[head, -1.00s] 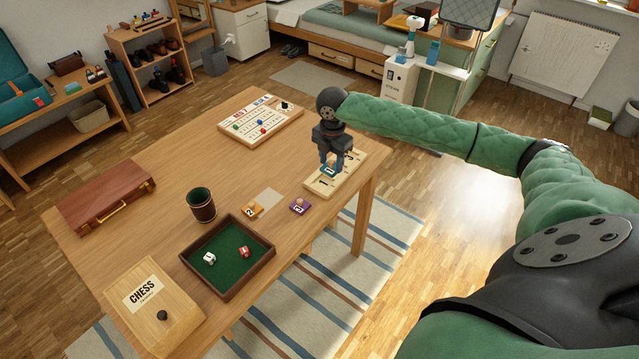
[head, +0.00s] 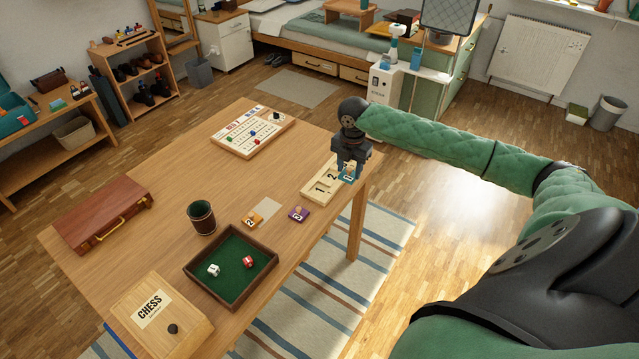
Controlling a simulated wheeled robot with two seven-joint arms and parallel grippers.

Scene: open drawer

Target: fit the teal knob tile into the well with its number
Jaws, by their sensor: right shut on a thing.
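My right gripper (head: 349,168) is shut on the teal knob tile (head: 346,178) at the right end of the pale wooden well board (head: 309,197). The wells marked 1 (head: 320,189) and 2 (head: 332,177) show bare. The board's far end is hidden behind the gripper and tile. I cannot tell whether the tile touches the board, and its number is too small to read. An orange tile (head: 251,220) marked 2 and a purple tile (head: 299,214) marked 3 lie on the table left of the board. My left gripper is not in view.
A green-lined dice tray (head: 238,284), a dark cup (head: 201,217), a chess box (head: 165,318) and a brown case (head: 102,214) stand on the table (head: 165,185). A game board (head: 252,132) lies at the back. The table's right edge is close to the well board.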

